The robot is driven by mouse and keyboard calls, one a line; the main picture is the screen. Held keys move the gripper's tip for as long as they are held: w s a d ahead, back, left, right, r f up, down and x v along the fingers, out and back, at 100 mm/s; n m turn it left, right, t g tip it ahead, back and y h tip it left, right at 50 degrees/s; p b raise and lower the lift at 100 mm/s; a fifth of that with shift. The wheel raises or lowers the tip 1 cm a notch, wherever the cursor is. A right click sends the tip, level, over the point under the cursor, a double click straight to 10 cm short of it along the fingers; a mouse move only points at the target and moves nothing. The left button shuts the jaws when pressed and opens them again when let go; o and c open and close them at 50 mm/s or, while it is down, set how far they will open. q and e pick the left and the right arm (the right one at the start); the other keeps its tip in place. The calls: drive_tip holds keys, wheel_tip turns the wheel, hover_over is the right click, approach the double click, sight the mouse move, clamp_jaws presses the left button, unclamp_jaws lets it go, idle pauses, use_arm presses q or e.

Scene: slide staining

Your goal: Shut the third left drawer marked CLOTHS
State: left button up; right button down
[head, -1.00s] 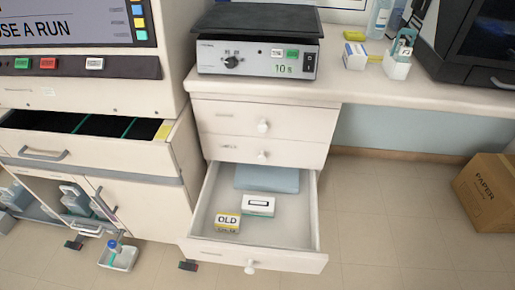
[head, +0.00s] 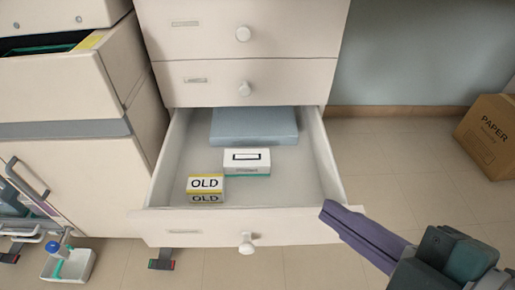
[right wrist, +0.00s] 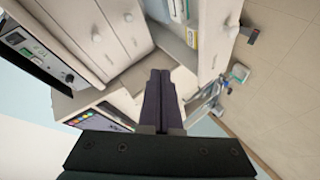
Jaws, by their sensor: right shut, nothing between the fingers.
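The third drawer (head: 285,232) of the white cabinet is pulled open. Its round white knob (head: 247,243) is in the middle of its front. Inside lie a folded blue-grey cloth (head: 254,126) at the back, a white box with a black outline mark (head: 247,160), and a yellow-and-white box marked OLD (head: 205,189). My right gripper (head: 328,212) has its purple fingers together and empty, with the tips by the right end of the drawer front. Its fingers also show in the right wrist view (right wrist: 159,78). My left gripper is not in view.
Two shut drawers with knobs, the upper (head: 243,34) and the lower (head: 244,89), are above the open one. A white machine cabinet (head: 75,160) stands at the left. A PAPER carton (head: 490,135) is on the floor at the right. Floor between is clear.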

wheel_tip(320, 180, down, 13)
drive_tip(key=s+a+n+t+y+b, duration=0.15)
drive_tip(key=n+y+b, duration=0.35)
drive_tip(key=b, duration=0.6)
drive_tip(key=n+y+b, duration=0.2)
drive_tip(key=n+b, duration=0.3)
drive_tip(key=b, duration=0.8)
approach(244, 218)
drive_tip(key=x, duration=0.6)
drive_tip(key=shift+r, duration=0.15)
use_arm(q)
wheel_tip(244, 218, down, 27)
use_arm(e)
drive_tip(key=shift+s, duration=0.1)
drive_tip(key=shift+a, duration=0.1)
